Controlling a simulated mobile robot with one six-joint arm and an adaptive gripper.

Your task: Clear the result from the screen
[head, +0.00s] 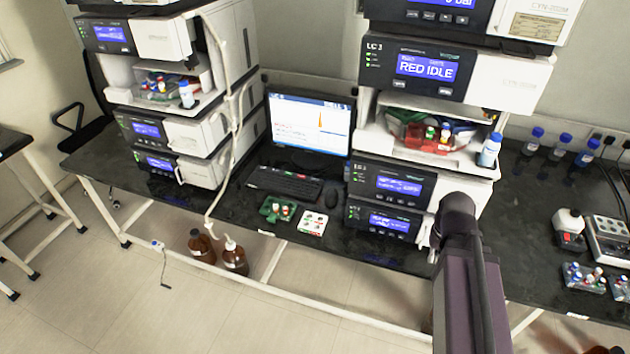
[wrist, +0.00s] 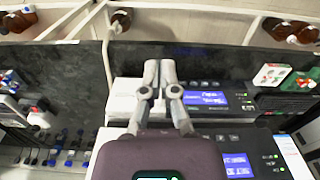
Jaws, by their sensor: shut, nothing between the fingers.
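The monitor (head: 309,122) stands on the dark bench between two instrument stacks. A slice of the monitor also shows at the lower right of the wrist view (wrist: 294,157). The black keyboard (head: 284,183) lies in front of it, and a dark mouse (head: 331,197) seems to lie at its right. My gripper (wrist: 160,64) is shut and empty in the wrist view, over the white front of the right stack's low modules. In the head view my arm largely hides it.
The right stack (head: 425,67) reads "RED IDLE"; the left stack (head: 107,34) flanks the monitor. A green vial rack (head: 270,211) and a white tray (head: 312,229) sit before the keyboard. Brown bottles (head: 235,262) stand on the floor. Blue-capped bottles (head: 559,147) stand at right.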

